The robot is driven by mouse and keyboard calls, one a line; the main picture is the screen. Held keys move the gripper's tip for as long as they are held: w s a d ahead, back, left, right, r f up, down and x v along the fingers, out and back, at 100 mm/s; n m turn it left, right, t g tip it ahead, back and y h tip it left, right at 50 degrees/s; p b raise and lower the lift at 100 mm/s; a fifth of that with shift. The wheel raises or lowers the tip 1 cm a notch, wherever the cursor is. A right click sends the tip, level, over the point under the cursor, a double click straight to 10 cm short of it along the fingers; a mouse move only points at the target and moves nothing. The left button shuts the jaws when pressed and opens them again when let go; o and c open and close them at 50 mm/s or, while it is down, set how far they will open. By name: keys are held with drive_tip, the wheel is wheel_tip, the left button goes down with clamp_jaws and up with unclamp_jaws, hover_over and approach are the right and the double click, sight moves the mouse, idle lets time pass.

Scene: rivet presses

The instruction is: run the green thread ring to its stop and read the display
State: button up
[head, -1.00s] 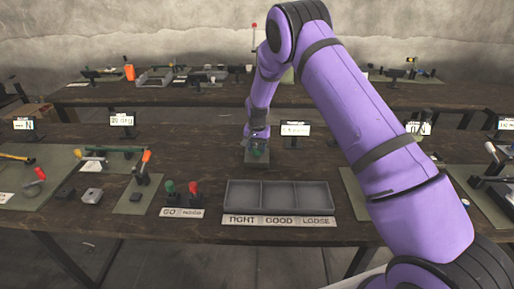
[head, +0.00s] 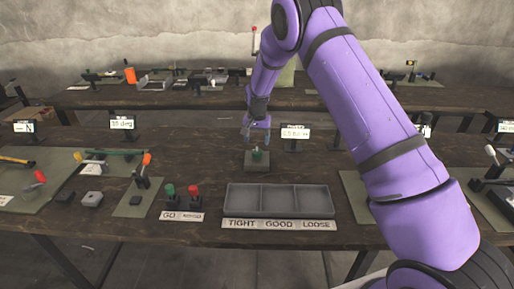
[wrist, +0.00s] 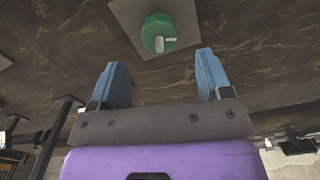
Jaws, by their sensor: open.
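The green thread ring (head: 257,155) sits on a small grey plate (head: 257,166) at the middle of the near bench. In the wrist view the green ring (wrist: 152,28) is seen from above, with a pale stud and short bar at its centre. My gripper (head: 256,139) is open and empty, above the ring and clear of it. Its two blue fingers (wrist: 161,68) are apart in the wrist view, with the ring beyond their tips. A small display (head: 295,133) stands right of the ring; it shows a number ending in what looks like a torque unit, too small to read surely.
A grey three-part tray (head: 278,210) lies in front, over the labels TIGHT, GOOD and LOOSE (head: 279,224). Green (head: 170,192) and red (head: 194,192) gauges stand at its left. Another display (head: 122,123) stands further left. The bench around the ring's plate is mostly clear.

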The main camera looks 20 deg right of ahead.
drive_tip(key=shift+r, duration=2.5)
wheel_tip(320, 180, up, 16)
drive_tip(key=n+t, duration=0.1)
hover_over(257, 151)
drive_tip(key=s+d, duration=0.3)
drive_tip(key=s, duration=0.5)
drive_tip(key=s+d+r+n+t, duration=0.1)
drive_tip(key=s+d+r+n, duration=0.1)
drive_tip(key=s+r, duration=0.85)
drive_tip(key=s+d+r+n+t, duration=0.1)
drive_tip(key=s, duration=1.4)
drive_tip(key=s+d+r+n+t, duration=0.1)
drive_tip(key=s+r+t, duration=0.1)
drive_tip(key=s, duration=1.3)
drive_tip(key=shift+n, duration=0.4)
drive_tip(key=shift+r, duration=0.15)
